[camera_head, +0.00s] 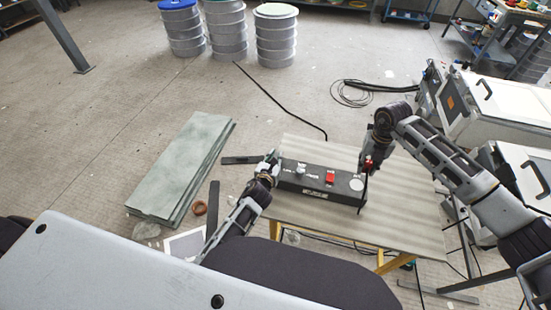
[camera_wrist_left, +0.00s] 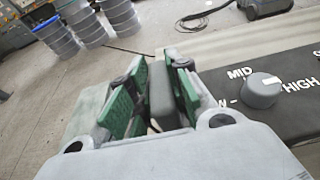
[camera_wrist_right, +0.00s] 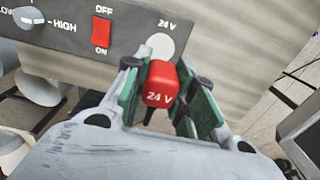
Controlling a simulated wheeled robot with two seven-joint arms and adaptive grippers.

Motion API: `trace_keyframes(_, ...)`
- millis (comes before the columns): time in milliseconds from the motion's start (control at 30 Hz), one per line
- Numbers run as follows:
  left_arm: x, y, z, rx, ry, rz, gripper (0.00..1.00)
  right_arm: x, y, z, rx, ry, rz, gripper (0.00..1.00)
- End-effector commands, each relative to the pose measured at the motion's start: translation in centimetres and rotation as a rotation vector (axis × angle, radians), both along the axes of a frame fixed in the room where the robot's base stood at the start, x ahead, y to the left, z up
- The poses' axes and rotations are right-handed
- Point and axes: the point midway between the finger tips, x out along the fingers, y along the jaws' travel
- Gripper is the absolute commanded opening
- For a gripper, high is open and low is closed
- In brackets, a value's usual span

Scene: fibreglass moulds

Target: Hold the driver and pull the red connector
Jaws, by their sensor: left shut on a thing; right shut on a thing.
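The driver (camera_head: 310,183) is a long dark box on the table, with a grey knob (camera_wrist_left: 262,90), a red OFF/ON switch (camera_wrist_right: 102,32) and a white round 24 V spot (camera_wrist_right: 160,46). My left gripper (camera_head: 271,165) is at the driver's left end. In the left wrist view its green pads are shut on a grey part there (camera_wrist_left: 161,97). My right gripper (camera_wrist_right: 165,90) is shut on the red connector (camera_wrist_right: 160,84), marked 24 V. The connector appears apart from the white spot, whose face shows bare. A black cable hangs from the connector.
The table (camera_head: 405,215) has bare top to the right of the driver. Green-grey boards (camera_head: 185,165) lie on the floor at left. Metal drums (camera_head: 275,40) stand at the back. White machine cases (camera_head: 500,110) stand close on the right, near my right arm.

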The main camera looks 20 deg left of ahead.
Motion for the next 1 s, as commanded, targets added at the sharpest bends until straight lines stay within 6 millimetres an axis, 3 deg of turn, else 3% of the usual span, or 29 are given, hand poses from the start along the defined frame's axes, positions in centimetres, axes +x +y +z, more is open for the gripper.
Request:
trace_keyframes(433,0.0,0.0,-0.1,0.0,0.001,0.0,0.0,0.0,0.0,1.3,0.001,-0.001,0.001,0.0)
trace_keyframes(933,0.0,0.0,-0.1,0.0,0.001,0.0,0.0,0.0,0.0,1.3,0.0,-0.001,0.0,0.0)
trace_keyframes(967,0.0,0.0,-0.1,0.0,0.001,0.0,0.22,0.0,0.0,1.3,0.0,-0.001,0.0,0.0)
trace_keyframes(1000,0.0,0.0,-0.1,0.0,0.001,0.0,0.27,0.0,0.0,1.3,0.0,-0.001,0.0,0.0)
